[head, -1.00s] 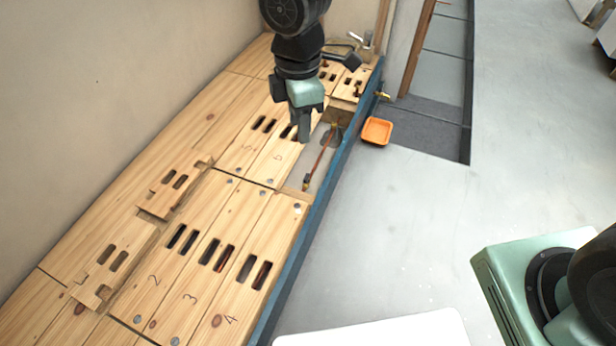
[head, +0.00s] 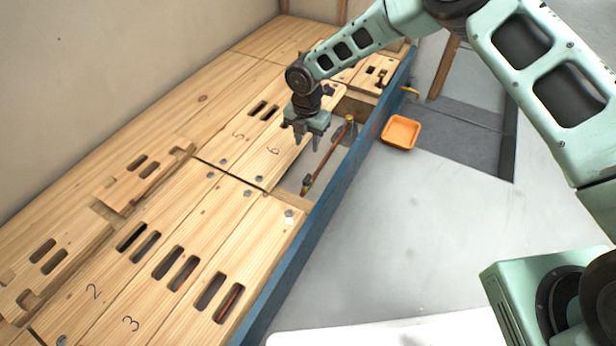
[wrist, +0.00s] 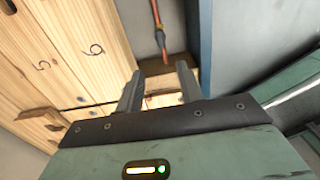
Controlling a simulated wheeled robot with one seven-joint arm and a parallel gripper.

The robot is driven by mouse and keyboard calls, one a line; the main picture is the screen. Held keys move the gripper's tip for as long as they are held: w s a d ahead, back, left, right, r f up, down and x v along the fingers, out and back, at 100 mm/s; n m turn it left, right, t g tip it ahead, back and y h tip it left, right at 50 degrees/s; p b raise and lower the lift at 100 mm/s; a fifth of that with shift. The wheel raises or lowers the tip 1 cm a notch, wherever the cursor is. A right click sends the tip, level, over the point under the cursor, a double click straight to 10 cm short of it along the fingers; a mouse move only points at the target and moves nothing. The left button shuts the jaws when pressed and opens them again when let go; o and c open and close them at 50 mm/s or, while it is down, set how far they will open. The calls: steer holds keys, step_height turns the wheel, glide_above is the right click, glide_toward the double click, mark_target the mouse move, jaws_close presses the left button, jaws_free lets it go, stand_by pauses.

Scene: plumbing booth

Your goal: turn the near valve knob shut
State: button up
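The near valve (head: 307,184) is a small brass and dark fitting at the near end of a copper pipe (head: 329,154), in the open bay beside plank 6. Its knob is too small to make out clearly. My gripper (head: 308,140) hangs fingers down above plank 6, up and left of the bay, apart from the valve. In the wrist view my gripper (wrist: 160,80) has its two fingers spread, with nothing between them.
Numbered wooden planks (head: 240,165) with slots cover the bench along the wall. A blue beam (head: 335,190) edges the bay on the right. An orange tray (head: 401,132) lies on the floor beyond it. A second fitting (head: 350,121) is at the pipe's far end.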

mark_target(307, 177)
step_height(307, 177, down, 16)
steer(key=b, duration=0.6)
steer(key=shift+r+b, duration=0.1)
steer(key=shift+b, duration=0.3)
jaws_close()
